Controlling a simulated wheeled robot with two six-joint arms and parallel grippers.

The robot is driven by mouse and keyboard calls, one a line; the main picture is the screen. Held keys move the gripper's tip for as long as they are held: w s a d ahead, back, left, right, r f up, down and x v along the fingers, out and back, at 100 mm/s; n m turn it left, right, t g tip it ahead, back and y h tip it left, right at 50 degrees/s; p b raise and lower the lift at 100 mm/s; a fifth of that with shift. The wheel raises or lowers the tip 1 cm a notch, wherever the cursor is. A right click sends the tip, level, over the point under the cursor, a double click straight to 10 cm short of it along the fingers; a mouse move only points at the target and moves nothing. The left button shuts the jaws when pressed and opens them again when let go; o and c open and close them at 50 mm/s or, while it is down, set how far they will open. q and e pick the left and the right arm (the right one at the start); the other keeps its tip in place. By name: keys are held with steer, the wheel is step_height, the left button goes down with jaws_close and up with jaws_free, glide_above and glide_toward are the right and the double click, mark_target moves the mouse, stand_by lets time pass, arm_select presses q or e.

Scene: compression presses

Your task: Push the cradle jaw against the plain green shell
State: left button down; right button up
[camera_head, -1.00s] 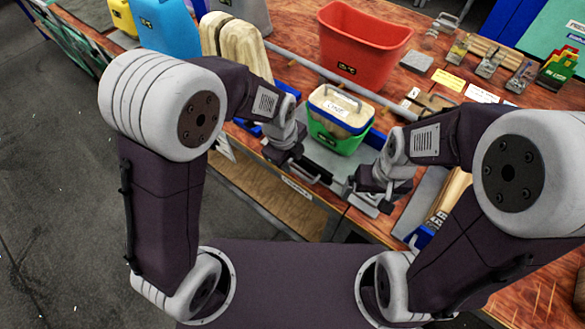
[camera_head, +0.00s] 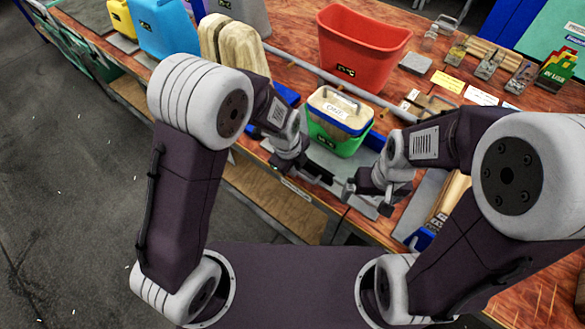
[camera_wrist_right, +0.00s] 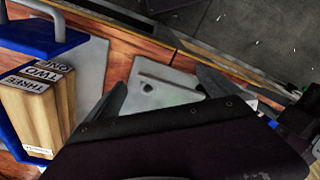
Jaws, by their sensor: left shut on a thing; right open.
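The plain green shell (camera_head: 340,146) stands upright on a grey plate near the bench's front edge. A wooden insert with a blue band and a label reading ONE (camera_head: 331,111) sits in its top, under a metal handle. Blue parts, which look like the cradle jaw (camera_head: 285,92), show just left of the shell, largely hidden by my left arm. My left gripper (camera_head: 312,176) is shut low at the shell's front left; what it grips is hidden. My right gripper (camera_head: 368,192) is open and empty right of the shell's front. Its spread fingers show in the right wrist view (camera_wrist_right: 165,90).
A red bin (camera_head: 362,45) stands behind a long grey bar. Pale wooden halves (camera_head: 232,45) and a blue container (camera_head: 165,30) stand at the back left. A wooden block labelled TWO and THREE (camera_wrist_right: 40,100) with blue parts lies near my right gripper. Metal clamps line the back right.

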arm_select(q)
steer(key=w+d, duration=0.1)
steer(key=w, duration=0.1)
steer(key=w+d+p, duration=0.1)
steer(key=w+d, duration=0.2)
steer(key=w, duration=0.1)
steer(key=shift+w+d+r+p, duration=0.1)
steer(key=shift+w+d+p, duration=0.15)
steer(key=shift+d+p, duration=0.1)
steer(key=shift+w+d, duration=0.25)
steer(key=shift+w, duration=0.15)
steer(key=c, duration=1.5)
jaws_free()
steer(key=shift+c, duration=0.2)
steer(key=shift+o, duration=0.2)
steer(key=shift+d, duration=0.1)
step_height(320, 180, up, 9)
steer(key=s+a, duration=0.1)
steer(key=shift+s, duration=0.15)
